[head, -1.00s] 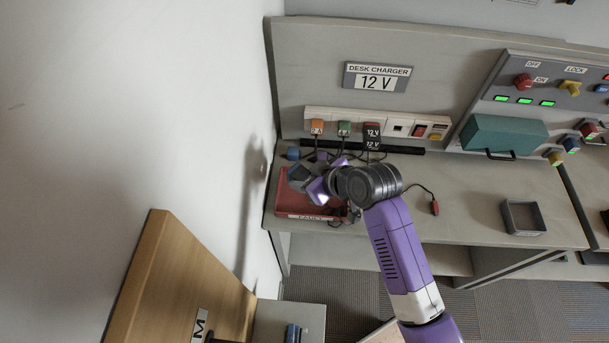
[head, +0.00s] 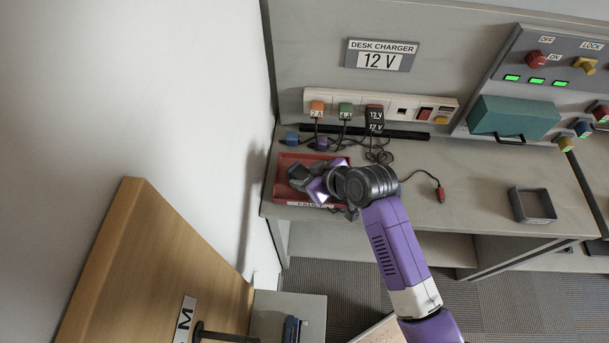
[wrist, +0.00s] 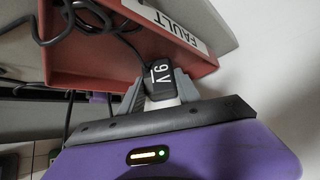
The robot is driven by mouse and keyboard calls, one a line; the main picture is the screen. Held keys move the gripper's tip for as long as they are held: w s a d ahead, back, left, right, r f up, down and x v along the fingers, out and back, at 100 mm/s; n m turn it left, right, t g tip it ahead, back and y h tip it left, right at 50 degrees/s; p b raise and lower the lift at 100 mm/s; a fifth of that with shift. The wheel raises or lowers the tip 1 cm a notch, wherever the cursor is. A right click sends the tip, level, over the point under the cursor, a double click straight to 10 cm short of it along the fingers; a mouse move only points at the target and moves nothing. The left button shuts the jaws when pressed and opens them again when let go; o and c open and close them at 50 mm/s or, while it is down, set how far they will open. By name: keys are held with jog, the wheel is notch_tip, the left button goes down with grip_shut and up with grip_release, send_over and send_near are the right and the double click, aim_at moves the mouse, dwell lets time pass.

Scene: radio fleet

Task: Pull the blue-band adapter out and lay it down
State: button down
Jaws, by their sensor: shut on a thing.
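Whether the held adapter touches the tray is unclear. My wrist hides part of the tray's right side.
A white power strip (head: 390,103) holds orange, green and black 12 V plugs with hanging cables. A blue piece (head: 292,138) and a purple piece (head: 321,143) lie behind the tray. A small grey tray (head: 533,204) stands right. The desk between is mostly clear.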

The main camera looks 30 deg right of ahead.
jog(key=c, duration=0.8)
grip_release()
jog(key=shift+o, duration=0.2)
jog(key=v, duration=0.8)
jog(key=shift+b, duration=0.3)
jog(key=shift+f, duration=0.1)
jog(key=d+r+m+t+h, duration=0.4)
jog(key=r+t, duration=0.2)
jog(key=r, duration=0.2)
jog(key=s+a+r, duration=0.1)
jog(key=s+a, duration=0.2)
jog(key=s, duration=1.1)
jog(key=s+a+r+y, duration=0.1)
jog(key=s+a+r, duration=0.1)
jog(key=s, duration=1.2)
jog(key=shift+a+r+n, duration=0.15)
jog(key=shift+a+n, duration=0.15)
jog(key=shift+a, duration=0.3)
